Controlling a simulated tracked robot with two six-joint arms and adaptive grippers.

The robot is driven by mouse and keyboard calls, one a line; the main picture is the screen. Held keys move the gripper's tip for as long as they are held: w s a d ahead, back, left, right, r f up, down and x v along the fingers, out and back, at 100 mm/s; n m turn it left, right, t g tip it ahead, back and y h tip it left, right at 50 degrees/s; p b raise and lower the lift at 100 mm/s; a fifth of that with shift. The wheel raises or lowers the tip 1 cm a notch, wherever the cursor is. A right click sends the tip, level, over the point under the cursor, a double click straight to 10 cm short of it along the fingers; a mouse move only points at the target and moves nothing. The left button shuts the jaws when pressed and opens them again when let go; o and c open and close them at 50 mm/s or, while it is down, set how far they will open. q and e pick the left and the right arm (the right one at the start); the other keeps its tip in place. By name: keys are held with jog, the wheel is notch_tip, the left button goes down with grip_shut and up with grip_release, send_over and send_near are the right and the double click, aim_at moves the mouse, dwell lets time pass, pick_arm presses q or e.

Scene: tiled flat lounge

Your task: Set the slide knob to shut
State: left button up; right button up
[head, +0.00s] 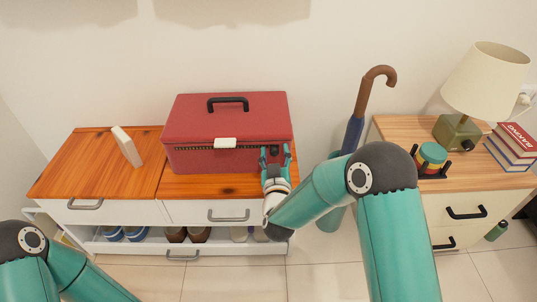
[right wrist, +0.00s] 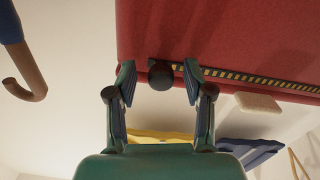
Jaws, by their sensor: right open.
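A red box (head: 228,112) with a black top handle and a white front latch (head: 225,143) stands on the wooden cabinet. Along its front runs a dark slot with yellow-striped marking, which also shows in the right wrist view (right wrist: 240,79). The slide knob (right wrist: 160,75), dark and round, sits at the slot's right end as seen from the head. My right gripper (head: 275,152) is open at the box's front, one finger on each side of the knob; the right wrist view shows gaps between fingers and knob. My left gripper is out of view; only its arm shows at lower left.
An umbrella (head: 356,125) stands right of the box. A side cabinet (head: 480,181) holds a lamp (head: 485,80), books (head: 512,145) and a coloured round object (head: 431,157). Shoes sit below.

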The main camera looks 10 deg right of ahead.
jog(key=shift+s, duration=0.1)
jog(key=s+a, duration=0.2)
jog(key=s, duration=0.9)
jog(key=shift+s+a, duration=0.15)
jog(key=shift+s, duration=0.15)
jog(key=shift+f, duration=0.1)
